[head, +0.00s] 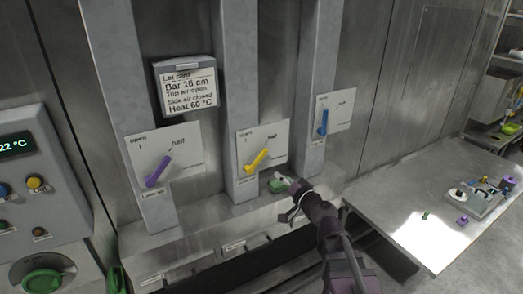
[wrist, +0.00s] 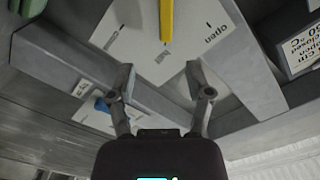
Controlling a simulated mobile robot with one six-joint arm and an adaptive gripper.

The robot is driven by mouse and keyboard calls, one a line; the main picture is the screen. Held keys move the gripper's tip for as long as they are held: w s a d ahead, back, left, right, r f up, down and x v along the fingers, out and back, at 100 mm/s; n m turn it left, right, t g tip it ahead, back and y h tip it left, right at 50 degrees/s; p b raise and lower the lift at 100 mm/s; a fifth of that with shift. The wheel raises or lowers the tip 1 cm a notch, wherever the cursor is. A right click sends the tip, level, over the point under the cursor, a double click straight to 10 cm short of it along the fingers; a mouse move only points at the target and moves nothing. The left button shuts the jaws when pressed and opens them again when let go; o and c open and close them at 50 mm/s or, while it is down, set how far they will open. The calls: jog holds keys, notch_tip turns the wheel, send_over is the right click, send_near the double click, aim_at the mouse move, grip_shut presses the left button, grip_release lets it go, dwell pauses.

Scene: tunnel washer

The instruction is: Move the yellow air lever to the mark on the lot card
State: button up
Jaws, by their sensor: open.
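The yellow lever (head: 256,161) sits on a white plate (head: 276,135) on the middle grey post. It slants up to the right, with its upper end towards the word "half"; "open" is printed at the plate's upper left. The lot card (head: 188,92) hangs up and left of it and reads "Bar 16 cm, Top air open, Side air closed, Heat 60 °C". The label below the yellow lever is too small to read. My gripper (wrist: 160,72) is open and empty. In the wrist view the yellow lever (wrist: 166,18) lies beyond the fingertips, apart from them.
A purple lever (head: 158,170) is on the left post and a blue lever (head: 323,122) on the right post. A green item (head: 279,183) is close to my gripper. A control panel (head: 32,190) stands at left. A metal table (head: 395,190) with small items is at right.

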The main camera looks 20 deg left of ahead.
jog(key=shift+w+a+r+m+t, duration=0.1)
jog(key=shift+a+r+m+t, duration=0.1)
jog(key=shift+r+m+t, duration=0.3)
jog(key=shift+r, duration=0.1)
